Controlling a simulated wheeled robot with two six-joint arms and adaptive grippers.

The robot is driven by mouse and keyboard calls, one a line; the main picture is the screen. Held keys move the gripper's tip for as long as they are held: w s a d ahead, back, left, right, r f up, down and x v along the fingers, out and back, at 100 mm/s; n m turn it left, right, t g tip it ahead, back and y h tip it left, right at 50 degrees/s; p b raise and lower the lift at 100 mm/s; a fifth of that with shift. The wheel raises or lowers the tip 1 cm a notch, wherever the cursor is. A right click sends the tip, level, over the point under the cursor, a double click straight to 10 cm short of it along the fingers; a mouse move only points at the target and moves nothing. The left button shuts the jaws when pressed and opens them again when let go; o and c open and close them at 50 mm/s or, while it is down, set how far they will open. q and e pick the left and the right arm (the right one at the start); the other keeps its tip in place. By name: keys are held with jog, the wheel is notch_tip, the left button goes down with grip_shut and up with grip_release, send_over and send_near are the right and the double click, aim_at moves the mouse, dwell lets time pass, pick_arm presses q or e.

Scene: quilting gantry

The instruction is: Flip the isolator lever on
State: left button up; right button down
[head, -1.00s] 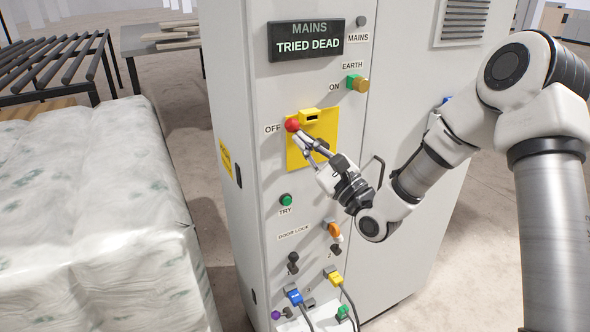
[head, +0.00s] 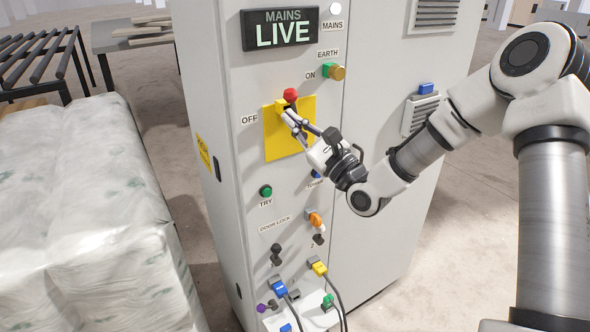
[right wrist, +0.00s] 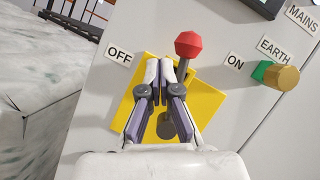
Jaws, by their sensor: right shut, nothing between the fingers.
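The isolator lever has a red knob (head: 290,95) and stands roughly upright, its knob at the top edge of the yellow plate (head: 303,138) on the grey cabinet. In the right wrist view the knob (right wrist: 190,44) sits between the OFF label (right wrist: 119,54) and the ON label (right wrist: 235,62). My right gripper (head: 288,115) is shut and empty, its fingertips just below the knob. In the right wrist view its fingertips (right wrist: 160,64) lie left of the lever's rod and hide part of it; I cannot tell whether they touch. My left gripper is not in view.
The display (head: 293,30) reads MAINS LIVE, and the MAINS lamp (head: 335,9) is white. A brass EARTH knob (head: 337,73) is right of the plate. Below are a green TRY button (head: 266,191) and several coloured plugs with cables. A wrapped pallet load (head: 85,200) stands left.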

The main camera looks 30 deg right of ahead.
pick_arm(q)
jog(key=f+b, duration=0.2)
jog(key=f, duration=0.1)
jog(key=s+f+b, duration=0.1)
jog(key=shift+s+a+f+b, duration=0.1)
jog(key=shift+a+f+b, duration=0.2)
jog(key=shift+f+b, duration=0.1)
pick_arm(e)
jog(key=s+a+f, duration=0.1)
jog(key=s+f, duration=0.6)
jog(key=s, duration=0.3)
jog(key=shift+a, duration=0.3)
